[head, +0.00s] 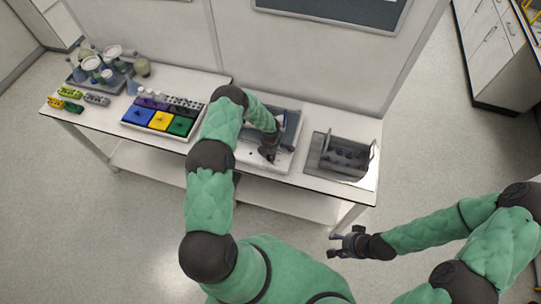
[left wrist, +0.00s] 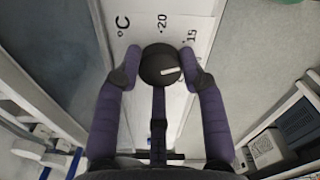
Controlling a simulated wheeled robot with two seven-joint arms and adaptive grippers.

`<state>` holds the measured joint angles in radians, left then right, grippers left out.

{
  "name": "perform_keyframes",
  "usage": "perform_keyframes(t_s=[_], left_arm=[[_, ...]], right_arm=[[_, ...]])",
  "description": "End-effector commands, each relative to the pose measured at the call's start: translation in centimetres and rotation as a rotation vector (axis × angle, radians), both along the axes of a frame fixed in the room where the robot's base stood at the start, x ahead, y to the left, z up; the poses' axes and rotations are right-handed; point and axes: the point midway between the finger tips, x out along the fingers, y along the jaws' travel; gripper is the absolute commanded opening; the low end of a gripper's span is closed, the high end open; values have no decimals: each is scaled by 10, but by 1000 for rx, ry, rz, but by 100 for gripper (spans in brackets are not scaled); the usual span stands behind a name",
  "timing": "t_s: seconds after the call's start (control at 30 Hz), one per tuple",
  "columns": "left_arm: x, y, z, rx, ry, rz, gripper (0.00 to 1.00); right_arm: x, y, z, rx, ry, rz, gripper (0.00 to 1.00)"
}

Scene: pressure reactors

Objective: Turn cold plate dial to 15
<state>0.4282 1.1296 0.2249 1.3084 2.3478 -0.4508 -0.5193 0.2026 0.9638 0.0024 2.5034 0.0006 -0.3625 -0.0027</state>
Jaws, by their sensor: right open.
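The cold plate (head: 284,161) is a pale device on the bench in the head view, partly covered by my left arm. Its black round dial (left wrist: 160,62) shows in the left wrist view, with a short white mark on its right part. Printed labels "°C", "-20" and "15" lie beyond the dial; the mark does not clearly line up with the 15. My left gripper (left wrist: 161,66) has one purple finger on each side of the dial, and both tips appear to touch it. My right gripper (head: 335,245) is open and empty, in front of the bench over the floor.
A grey rack (head: 343,157) stands right of the cold plate. Left of it is a tray with coloured blocks (head: 161,121). Several bottles and jars (head: 93,67) and small yellow, green and grey racks (head: 70,92) stand at the bench's left end. A wall is behind.

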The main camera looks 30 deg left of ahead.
Motion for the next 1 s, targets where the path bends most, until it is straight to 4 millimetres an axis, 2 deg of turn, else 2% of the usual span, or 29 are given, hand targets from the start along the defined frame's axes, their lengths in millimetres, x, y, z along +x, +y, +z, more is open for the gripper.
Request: perform_keyframes(t_s=[0.17, 0.53, 0.9, 0.93, 1.0], left_arm=[[0, 0, -1, 0, 1, 13, 8], [-1, 1, -2, 1, 3, 254, 8], [-1, 1, -1, 1, 3, 279, 8], [-1, 1, -1, 0, 4, 279, 49], [-1, 0, -1, 0, 4, 278, 64]], right_arm=[[0, 0, -2, 0, 0, 0, 50], [0, 0, -21, 0, 0, 0, 50], [0, 0, -20, 0, 0, 0, 50], [0, 0, -20, 0, 0, 0, 50], [0, 0, -20, 0, 0, 0, 50]])
